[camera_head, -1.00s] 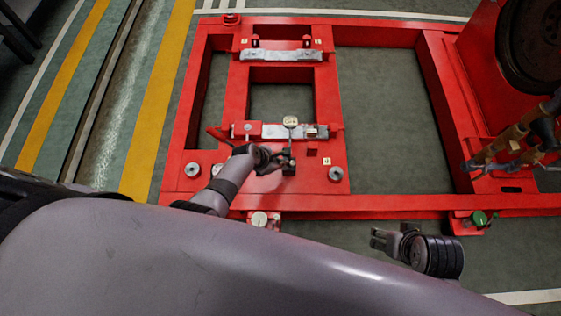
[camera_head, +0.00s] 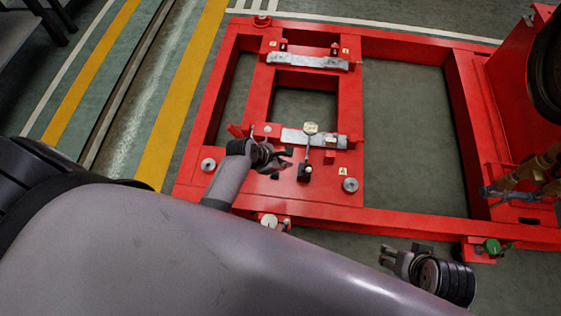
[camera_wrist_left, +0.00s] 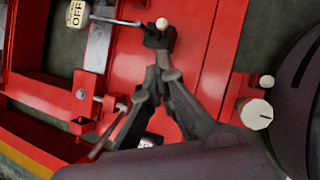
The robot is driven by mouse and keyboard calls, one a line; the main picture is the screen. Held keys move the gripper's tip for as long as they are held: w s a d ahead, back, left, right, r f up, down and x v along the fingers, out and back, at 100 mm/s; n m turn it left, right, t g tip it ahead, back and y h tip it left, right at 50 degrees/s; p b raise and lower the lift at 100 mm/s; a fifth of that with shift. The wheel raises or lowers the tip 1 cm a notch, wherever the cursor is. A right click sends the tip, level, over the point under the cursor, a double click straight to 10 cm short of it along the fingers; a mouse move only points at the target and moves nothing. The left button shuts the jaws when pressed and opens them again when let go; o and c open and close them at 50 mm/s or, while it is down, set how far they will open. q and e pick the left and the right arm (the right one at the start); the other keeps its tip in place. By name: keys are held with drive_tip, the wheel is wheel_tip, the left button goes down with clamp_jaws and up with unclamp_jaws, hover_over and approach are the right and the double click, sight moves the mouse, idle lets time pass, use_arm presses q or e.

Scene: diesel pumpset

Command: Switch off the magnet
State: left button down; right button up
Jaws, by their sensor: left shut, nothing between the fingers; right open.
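The magnet is a small black base (camera_head: 304,172) on the red frame's front plate, with a thin rod rising to a round pale dial (camera_head: 310,128). In the left wrist view the black base (camera_wrist_left: 156,40) has a pale round knob (camera_wrist_left: 162,23), and the dial (camera_wrist_left: 76,13) bears the word OFF. My left gripper (camera_head: 284,164) is just left of the base in the head view. In the wrist view its fingertips (camera_wrist_left: 162,72) meet close below the base, shut and empty; I cannot tell whether they touch it. My right gripper (camera_head: 388,257) is open and empty, beyond the frame's front edge.
The red frame (camera_head: 405,212) carries metal cross plates (camera_head: 308,61), round bolts and small yellow labels. A white knob (camera_head: 269,220) and a green knob (camera_head: 492,246) sit at its front edge. Large machinery (camera_head: 545,70) stands at the right. Floor shows through the frame's openings.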

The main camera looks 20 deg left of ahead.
use_arm(q)
drive_tip(key=shift+v, duration=0.95)
